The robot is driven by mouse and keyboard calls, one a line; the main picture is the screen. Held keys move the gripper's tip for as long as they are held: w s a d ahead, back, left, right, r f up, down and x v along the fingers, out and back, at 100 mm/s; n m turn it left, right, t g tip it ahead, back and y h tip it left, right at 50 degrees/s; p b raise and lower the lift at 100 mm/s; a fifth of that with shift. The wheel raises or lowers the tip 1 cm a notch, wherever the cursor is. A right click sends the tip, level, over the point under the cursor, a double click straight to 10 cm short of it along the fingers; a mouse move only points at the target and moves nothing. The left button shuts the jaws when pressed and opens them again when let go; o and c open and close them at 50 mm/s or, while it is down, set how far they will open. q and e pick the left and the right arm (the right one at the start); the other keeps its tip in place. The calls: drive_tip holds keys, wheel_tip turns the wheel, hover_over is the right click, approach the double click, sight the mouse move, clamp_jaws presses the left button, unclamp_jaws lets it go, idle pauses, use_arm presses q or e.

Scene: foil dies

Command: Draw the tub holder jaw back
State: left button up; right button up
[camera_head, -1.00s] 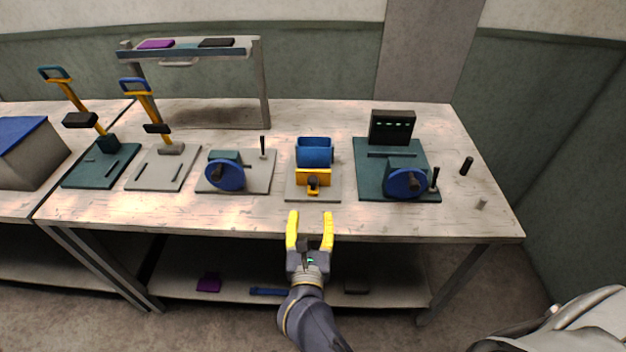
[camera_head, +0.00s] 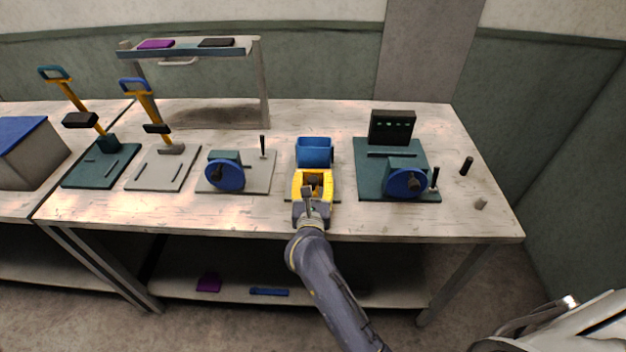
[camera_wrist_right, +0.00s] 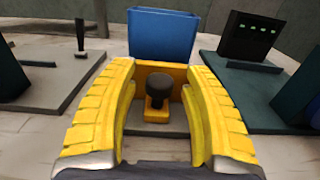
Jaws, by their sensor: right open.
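The tub holder is a blue tub (camera_head: 314,150) with a yellow jaw (camera_head: 314,175) in front of it, on a grey plate. In the right wrist view the blue tub (camera_wrist_right: 162,36) stands behind the yellow jaw (camera_wrist_right: 148,73), which has a dark upright knob (camera_wrist_right: 159,91). My right gripper (camera_head: 312,178) has yellow fingers that reach over the plate. In the wrist view its open fingers (camera_wrist_right: 160,100) stand on both sides of the knob, with gaps visible. The gripper hides much of the jaw in the head view. My left gripper is not in view.
A grey plate with a blue wheel (camera_head: 225,175) stands to the left. A dark green plate with a blue wheel (camera_head: 407,182) and a black box (camera_head: 391,127) stand to the right. The table's front edge (camera_head: 420,238) lies under my right arm.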

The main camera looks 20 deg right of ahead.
drive_tip(key=shift+o, duration=0.2)
drive_tip(key=c, duration=1.1)
drive_tip(key=shift+w, duration=0.1)
clamp_jaws()
drive_tip(key=shift+r, duration=0.1)
